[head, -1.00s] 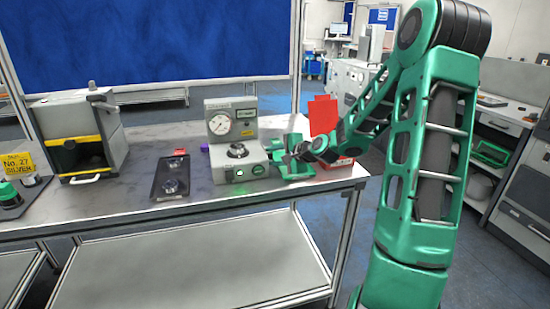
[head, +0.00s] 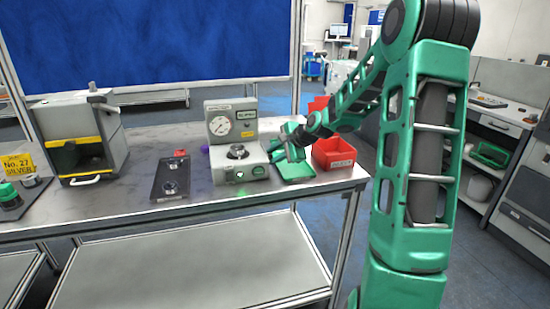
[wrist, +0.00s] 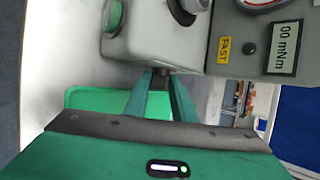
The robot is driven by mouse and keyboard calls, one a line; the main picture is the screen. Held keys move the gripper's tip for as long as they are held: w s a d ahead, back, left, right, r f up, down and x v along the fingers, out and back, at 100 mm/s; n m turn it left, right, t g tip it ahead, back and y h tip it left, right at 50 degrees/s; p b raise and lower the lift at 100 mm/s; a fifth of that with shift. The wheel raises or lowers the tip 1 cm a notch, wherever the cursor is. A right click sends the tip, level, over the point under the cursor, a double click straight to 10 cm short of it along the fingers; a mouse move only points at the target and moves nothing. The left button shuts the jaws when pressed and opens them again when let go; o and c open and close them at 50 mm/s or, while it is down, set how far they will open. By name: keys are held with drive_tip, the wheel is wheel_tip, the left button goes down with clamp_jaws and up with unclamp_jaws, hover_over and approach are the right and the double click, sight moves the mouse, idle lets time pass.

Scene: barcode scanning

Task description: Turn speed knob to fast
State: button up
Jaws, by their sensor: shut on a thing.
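The grey tester (head: 232,130) with a round dial stands on the bench in the head view. In the wrist view its side (wrist: 155,45) is close ahead, with a yellow FAST label (wrist: 225,49) beside a small black button on its upper part. My gripper (wrist: 161,79) is shut on a small dark knob (wrist: 160,82) at the tester's side, below the FAST label's left. In the head view my gripper (head: 284,146) is at the tester's right side. The knob's pointer and setting cannot be made out.
A green tray (head: 297,172) lies on the bench under my gripper, and a red bin (head: 333,152) stands right of it. A black tray (head: 169,180) with metal parts lies left of the tester. A grey box machine (head: 78,135) is farther left.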

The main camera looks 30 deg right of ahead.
drive_tip(key=shift+s+f, duration=0.25)
drive_tip(key=shift+f, duration=0.05)
drive_tip(key=o, duration=0.7)
drive_tip(key=shift+o, duration=0.2)
drive_tip(key=shift+w+r, duration=0.1)
drive_tip(key=shift+r, duration=0.05)
drive_tip(key=shift+r, duration=0.1)
drive_tip(key=v, duration=1)
drive_tip(key=shift+r, duration=0.15)
drive_tip(key=shift+s, duration=0.25)
